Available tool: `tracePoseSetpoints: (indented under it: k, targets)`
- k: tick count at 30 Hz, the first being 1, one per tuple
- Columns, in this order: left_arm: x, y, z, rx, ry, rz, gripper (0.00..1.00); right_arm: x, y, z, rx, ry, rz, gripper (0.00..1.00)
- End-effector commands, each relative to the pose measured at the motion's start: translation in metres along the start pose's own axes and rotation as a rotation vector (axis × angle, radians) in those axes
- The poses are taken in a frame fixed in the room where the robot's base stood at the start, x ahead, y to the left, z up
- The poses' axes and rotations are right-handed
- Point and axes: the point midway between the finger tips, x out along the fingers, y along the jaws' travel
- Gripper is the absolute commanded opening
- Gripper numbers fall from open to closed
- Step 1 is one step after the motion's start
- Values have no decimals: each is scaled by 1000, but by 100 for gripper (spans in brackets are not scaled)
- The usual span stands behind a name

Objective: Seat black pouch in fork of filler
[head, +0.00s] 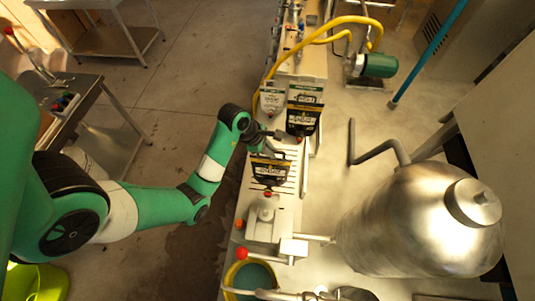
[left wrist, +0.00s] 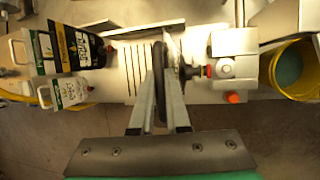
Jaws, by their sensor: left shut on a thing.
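A black pouch (head: 270,171) with yellow and white print is held by my left gripper (head: 277,148) over the slatted part of the bench. In the left wrist view the black pouch (left wrist: 159,78) shows edge-on between the two fingers of the left gripper (left wrist: 160,112), which are shut on it. The filler (head: 265,212) is a pale metal block just in front of the pouch. In the left wrist view the filler (left wrist: 234,68) is right of the pouch, with a dark, red-ringed spout pointing at it. Whether pouch and fork touch, I cannot tell. My right gripper is out of view.
Another black pouch (head: 304,112) and a white pouch (head: 271,101) stand farther along the bench. A yellow bucket (head: 232,277) is at the near end. A large steel tank (head: 410,225) stands to the right. A yellow hose (head: 325,38) arches above the far end.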

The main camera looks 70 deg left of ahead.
Motion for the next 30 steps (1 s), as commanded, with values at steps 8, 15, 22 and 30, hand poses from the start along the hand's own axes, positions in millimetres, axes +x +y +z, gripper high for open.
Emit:
tracePoseSetpoints:
  k: [8,15,22,30]
  targets:
    - [8,-2,-4,1,0,0,0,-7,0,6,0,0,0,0]
    - [23,-5,-10,1,0,-1,0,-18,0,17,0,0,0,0]
    - [38,-8,-16,1,0,-1,0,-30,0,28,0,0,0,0]
    - [55,-12,-23,1,0,-1,0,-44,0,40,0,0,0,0]
